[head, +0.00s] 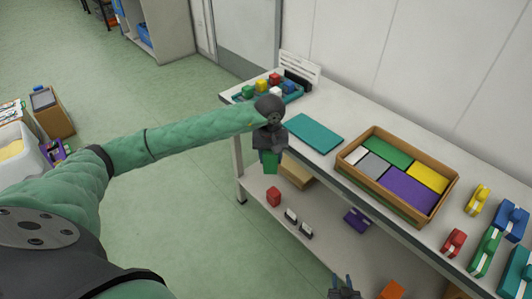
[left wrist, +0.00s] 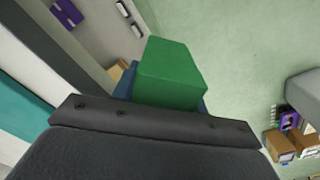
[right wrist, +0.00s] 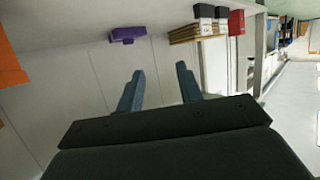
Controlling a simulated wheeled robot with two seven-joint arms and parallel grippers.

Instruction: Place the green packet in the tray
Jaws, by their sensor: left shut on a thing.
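The green packet (head: 270,164) is a green block held in my left gripper (head: 270,152), in front of the shelf unit's left part and beside its top's front edge. In the left wrist view the green packet (left wrist: 170,75) sticks out beyond the blue fingers, which it mostly hides. A wooden tray (head: 380,196) stands on the top, to the right of the gripper. It holds green, yellow, purple, grey and white flat blocks. My right gripper (head: 343,286) is low at the bottom edge of the head view; in the right wrist view its fingers (right wrist: 158,88) are apart with nothing between.
A teal mat (head: 314,133) lies left of the wooden tray. Coloured dispensers (head: 485,250) stand at the right. The lower shelf (head: 290,205) holds a red block, a purple item and a cardboard box.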

